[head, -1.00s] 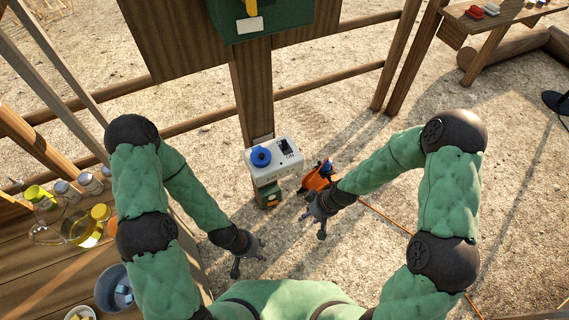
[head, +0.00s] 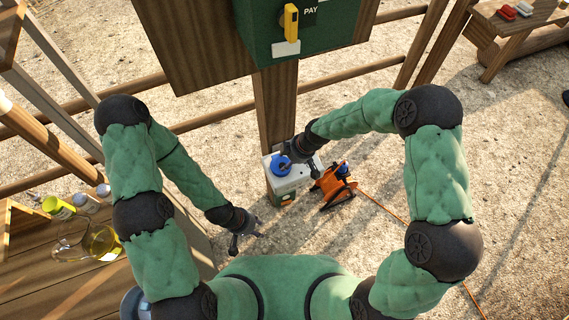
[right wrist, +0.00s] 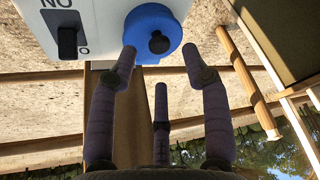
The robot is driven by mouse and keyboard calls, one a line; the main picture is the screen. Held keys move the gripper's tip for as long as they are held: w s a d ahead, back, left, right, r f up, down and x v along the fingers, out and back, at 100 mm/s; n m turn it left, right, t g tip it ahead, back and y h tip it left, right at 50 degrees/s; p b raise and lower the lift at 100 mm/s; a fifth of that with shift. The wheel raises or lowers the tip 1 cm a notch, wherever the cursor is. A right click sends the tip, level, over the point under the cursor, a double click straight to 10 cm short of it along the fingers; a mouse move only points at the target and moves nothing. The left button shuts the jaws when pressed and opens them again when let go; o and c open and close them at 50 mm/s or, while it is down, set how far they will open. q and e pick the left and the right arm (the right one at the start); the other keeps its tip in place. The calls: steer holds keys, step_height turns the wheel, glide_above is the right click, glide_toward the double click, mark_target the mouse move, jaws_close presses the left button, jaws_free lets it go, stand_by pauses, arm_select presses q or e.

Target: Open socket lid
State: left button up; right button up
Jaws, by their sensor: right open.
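The socket box (head: 282,186) is white and sits low on a wooden post. Its round blue lid (head: 280,164) looks shut over the socket. My right gripper (head: 296,158) is at the box, just right of the lid, and covers part of the box top. In the right wrist view the blue lid (right wrist: 152,22) has a dark knob-like centre. My open right gripper (right wrist: 160,52) has its fingertips around the lid's near side; contact cannot be told. My left gripper (head: 246,236) has its fingers spread, low and apart from the box.
A black switch (right wrist: 67,42) is beside the lid on the box. An orange cable reel (head: 333,186) stands on the ground right of the post. A green pay box (head: 265,45) hangs above. A wooden bench (head: 40,265) with jars is at left.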

mark_target(283, 165)
steer(key=shift+x, duration=1.85)
steer(key=shift+c, duration=0.3)
jaws_close()
